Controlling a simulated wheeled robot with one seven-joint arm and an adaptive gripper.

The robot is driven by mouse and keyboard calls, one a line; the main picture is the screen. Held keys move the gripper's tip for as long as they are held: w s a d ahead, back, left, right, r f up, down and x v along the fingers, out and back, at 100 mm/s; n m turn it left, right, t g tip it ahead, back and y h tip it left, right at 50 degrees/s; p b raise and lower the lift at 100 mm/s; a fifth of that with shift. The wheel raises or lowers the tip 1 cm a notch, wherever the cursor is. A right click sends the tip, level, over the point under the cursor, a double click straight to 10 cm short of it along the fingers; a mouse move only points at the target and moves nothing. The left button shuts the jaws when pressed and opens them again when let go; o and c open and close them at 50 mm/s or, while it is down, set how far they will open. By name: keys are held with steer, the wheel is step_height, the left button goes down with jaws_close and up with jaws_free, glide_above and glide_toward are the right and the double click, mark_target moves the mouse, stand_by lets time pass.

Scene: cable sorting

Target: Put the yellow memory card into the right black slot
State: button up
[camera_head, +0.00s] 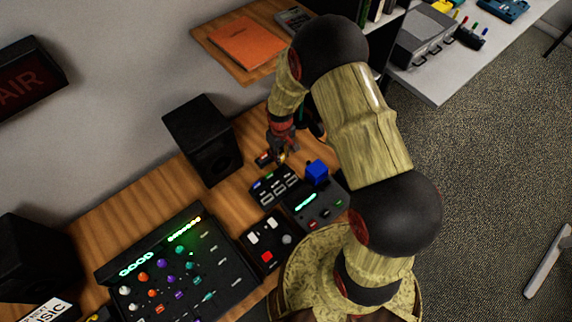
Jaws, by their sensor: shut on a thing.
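My gripper (279,154) hangs from my arm above the wooden desk, just behind the black slot boxes. It is shut, and a small yellow piece, which looks like the yellow memory card (282,158), shows at its fingertips. The fingers hide part of it and it is very small here. A black box with several slots and small coloured marks (273,187) lies just in front of the gripper. The card appears apart from this box. I cannot tell which opening is the right black slot.
A black device with a green display (313,208) and a blue block (317,171) stand right of the slot box. A small dark and orange item (264,158) lies left of the gripper. A black speaker (203,138) and a mixer (178,268) stand further left.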

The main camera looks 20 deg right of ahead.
steer(key=shift+f+b, duration=1.5)
steer(key=shift+f, duration=0.9)
steer(key=shift+f+b, duration=1.25)
steer(key=shift+f, duration=0.4)
stand_by(0.9)
steer(key=o, duration=0.9)
steer(key=shift+f, duration=0.1)
steer(key=shift+o, duration=0.8)
steer(key=o, duration=0.3)
steer(key=shift+o, duration=0.2)
steer(key=shift+r+p, duration=2.45)
steer(key=shift+r, duration=1.4)
